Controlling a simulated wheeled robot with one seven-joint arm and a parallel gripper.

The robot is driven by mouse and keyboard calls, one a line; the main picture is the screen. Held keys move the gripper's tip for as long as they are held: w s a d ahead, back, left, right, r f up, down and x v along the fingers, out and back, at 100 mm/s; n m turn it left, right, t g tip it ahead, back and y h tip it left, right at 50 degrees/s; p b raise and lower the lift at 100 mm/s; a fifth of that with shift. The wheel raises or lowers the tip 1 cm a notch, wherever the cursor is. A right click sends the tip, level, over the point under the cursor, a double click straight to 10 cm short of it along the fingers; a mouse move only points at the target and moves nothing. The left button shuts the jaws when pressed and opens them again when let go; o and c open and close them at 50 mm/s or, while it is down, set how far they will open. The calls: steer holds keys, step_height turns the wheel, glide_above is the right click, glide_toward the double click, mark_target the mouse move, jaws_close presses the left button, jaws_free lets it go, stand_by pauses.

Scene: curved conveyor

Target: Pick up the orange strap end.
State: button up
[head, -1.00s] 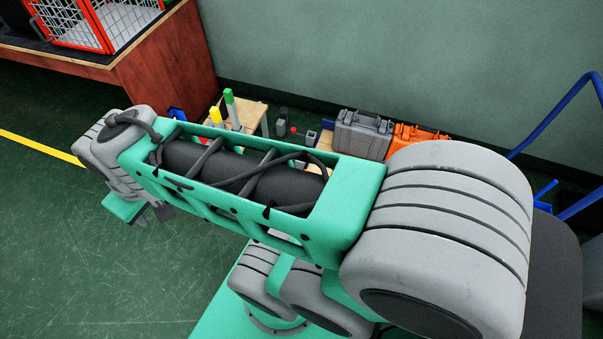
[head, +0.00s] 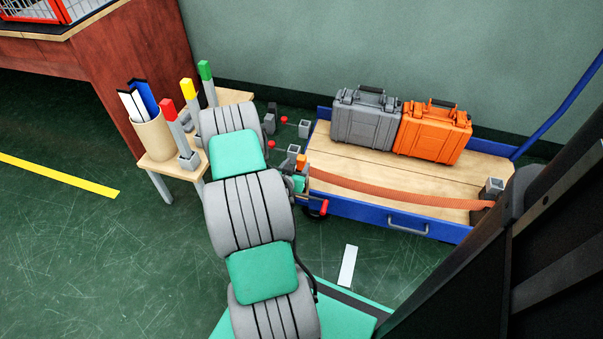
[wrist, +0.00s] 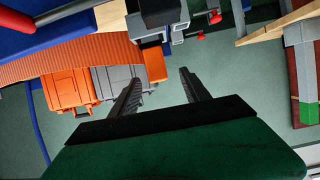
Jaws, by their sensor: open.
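The orange strap end (wrist: 155,65) is a small orange block below a grey buckle (wrist: 156,20) in the wrist view. It also shows in the head view (head: 301,160), just right of my arm. My gripper (wrist: 160,76) is open, with two dark fingers. In the picture the strap end lies between and just beyond the fingertips, with no clear contact; the depth gap is hard to judge. In the head view my arm hides most of the gripper. The orange strap (head: 390,191) runs across the cart to a grey bracket at its right.
The blue-edged cart (head: 350,207) carries a grey case (head: 362,122) and an orange case (head: 432,135) at the back. A small wooden table (head: 160,162) with coloured posts and a holder stands left of my arm. Red-tipped fittings (head: 284,120) sit near the buckle.

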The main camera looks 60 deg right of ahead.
mark_target(300, 162)
steer(key=x, duration=0.1)
steer(key=b+x, duration=0.1)
steer(key=x, duration=0.3)
steer(key=shift+s+d+f+b, duration=0.15)
steer(key=shift+s+f+b, duration=0.1)
steer(key=shift+s+b, duration=0.1)
steer(key=shift+w, duration=0.1)
steer(key=shift+c, duration=0.2)
jaws_close()
steer(key=shift+r, duration=0.1)
